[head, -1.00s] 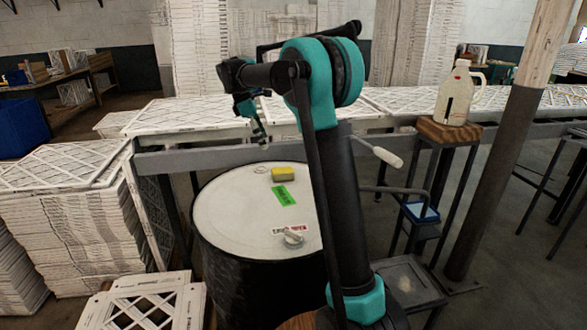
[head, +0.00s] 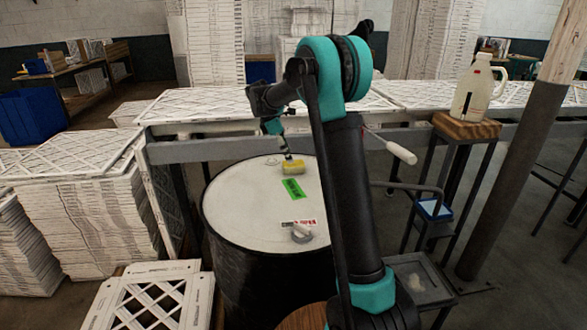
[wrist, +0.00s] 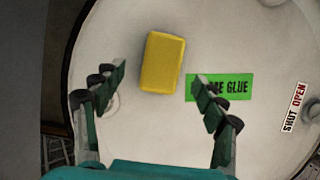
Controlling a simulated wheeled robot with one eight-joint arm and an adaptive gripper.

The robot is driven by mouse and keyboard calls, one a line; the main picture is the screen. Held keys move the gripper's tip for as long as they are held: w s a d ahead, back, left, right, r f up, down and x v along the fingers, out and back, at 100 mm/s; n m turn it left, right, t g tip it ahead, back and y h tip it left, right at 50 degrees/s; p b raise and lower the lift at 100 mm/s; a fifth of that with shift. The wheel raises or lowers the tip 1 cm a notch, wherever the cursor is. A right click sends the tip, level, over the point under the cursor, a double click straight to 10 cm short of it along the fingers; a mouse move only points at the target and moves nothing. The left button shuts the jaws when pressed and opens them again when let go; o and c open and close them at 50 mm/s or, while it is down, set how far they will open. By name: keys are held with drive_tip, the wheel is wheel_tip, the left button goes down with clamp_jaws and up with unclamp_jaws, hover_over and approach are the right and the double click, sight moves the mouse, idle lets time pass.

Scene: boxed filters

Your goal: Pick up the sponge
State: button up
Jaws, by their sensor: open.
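The sponge (head: 294,167) is a yellow block lying on the white top of a black drum (head: 228,226). In the wrist view the sponge (wrist: 162,62) lies slightly tilted, just ahead of and between the fingers. My gripper (wrist: 163,80) is open, with one finger to the left and one to the right of the sponge, and it holds nothing. In the head view my gripper (head: 288,154) hangs just above the sponge and partly covers it. I cannot tell the exact height between them.
A green label (wrist: 220,87) lies flat right of the sponge, partly under the right finger. A grey bung (head: 301,233) sits on the drum top. A metal rail with filters (head: 230,108) runs behind. A jug (head: 473,91) stands on a wooden stool to the right.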

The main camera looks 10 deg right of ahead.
sight(293, 167)
drive_tip(key=shift+x, duration=2.65)
drive_tip(key=shift+s+d+r, duration=0.1)
drive_tip(key=shift+d, duration=0.05)
drive_tip(key=c, duration=1.1)
drive_tip(key=shift+c, duration=0.2)
drive_tip(key=shift+r, duration=0.1)
